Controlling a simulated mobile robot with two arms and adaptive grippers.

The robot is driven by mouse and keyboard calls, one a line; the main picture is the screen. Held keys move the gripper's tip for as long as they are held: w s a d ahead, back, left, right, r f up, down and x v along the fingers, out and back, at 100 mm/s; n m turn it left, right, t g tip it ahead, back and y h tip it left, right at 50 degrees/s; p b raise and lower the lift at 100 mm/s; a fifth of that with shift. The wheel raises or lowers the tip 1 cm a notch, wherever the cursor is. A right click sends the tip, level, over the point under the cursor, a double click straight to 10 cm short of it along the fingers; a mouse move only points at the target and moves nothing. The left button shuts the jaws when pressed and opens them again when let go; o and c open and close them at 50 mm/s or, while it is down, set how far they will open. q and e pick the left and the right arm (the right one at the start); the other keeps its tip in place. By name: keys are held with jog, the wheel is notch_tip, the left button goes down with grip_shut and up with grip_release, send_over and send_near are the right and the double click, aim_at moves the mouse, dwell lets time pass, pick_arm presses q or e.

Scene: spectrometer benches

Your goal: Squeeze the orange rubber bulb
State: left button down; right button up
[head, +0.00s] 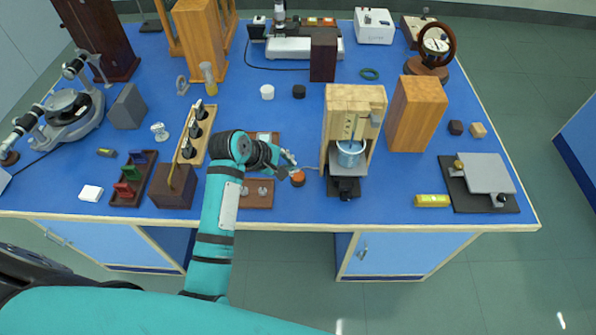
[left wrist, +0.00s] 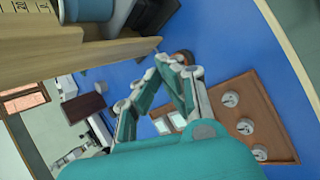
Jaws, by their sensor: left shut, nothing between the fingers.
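The orange rubber bulb (head: 298,176) sits low at the front middle of the blue bench, just left of a wooden stand (head: 354,97) with a metal cup (head: 350,154). A thin pale tube seems to run from near the bulb towards the stand. My left gripper (head: 288,163) is shut and empty, its fingertips close to the bulb on its upper left. Contact cannot be told. In the left wrist view the closed fingers (left wrist: 168,62) point at the bulb (left wrist: 184,57), which they partly hide. My right gripper is not in view.
A brown wooden board with round knobs (head: 258,198) lies beneath my left arm. A tall wooden block (head: 416,113) stands right of the stand. A yellow cylinder (head: 432,201) and a grey plate device (head: 485,175) are at right. The bench front between bulb and edge is clear.

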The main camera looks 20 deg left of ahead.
pick_arm(q)
jog(key=w+r+n, duration=0.1)
jog(key=w+d+r+n, duration=0.1)
jog(key=w, duration=0.1)
jog(key=w+r+n+h, duration=0.1)
jog(key=shift+w+d+t, duration=0.3)
jog(key=shift+w+t, duration=0.05)
jog(key=shift+t, duration=0.05)
jog(key=b, duration=1)
send_over(299, 175)
notch_tip(299, 175, down, 7)
jog(key=shift+s+d+f, duration=0.1)
jog(key=shift+f, duration=0.85)
